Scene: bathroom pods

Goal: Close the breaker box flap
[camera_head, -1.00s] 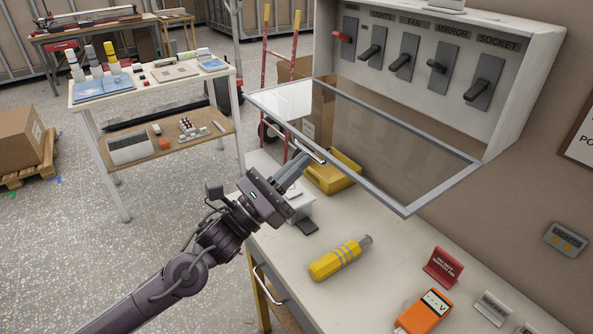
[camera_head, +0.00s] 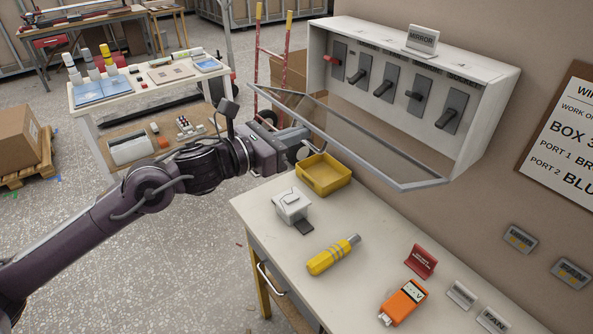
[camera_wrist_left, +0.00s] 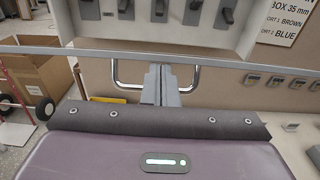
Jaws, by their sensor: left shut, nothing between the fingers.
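The breaker box (camera_head: 481,108) is white, on the wall, with a row of switches, one red and the others dark. Its clear flap (camera_head: 375,146) has a grey frame and is open, sticking out from the lower edge of the box. In the left wrist view the flap's frame bar (camera_wrist_left: 230,60) crosses the picture, with a silver U-shaped handle (camera_wrist_left: 119,80) below it. My left gripper (camera_head: 304,134) is shut and empty at the flap's outer edge. Its fingers (camera_wrist_left: 158,82) overlap the middle of the handle; I cannot tell whether they touch it. My right gripper is out of view.
The workbench (camera_head: 275,222) below holds a yellow bin (camera_head: 324,177), a white device (camera_head: 291,206), a yellow-handled tool (camera_head: 333,256), an orange meter (camera_head: 403,303) and small signs. A second table (camera_head: 130,98) stands at the left. A notice board (camera_head: 570,140) hangs right of the box.

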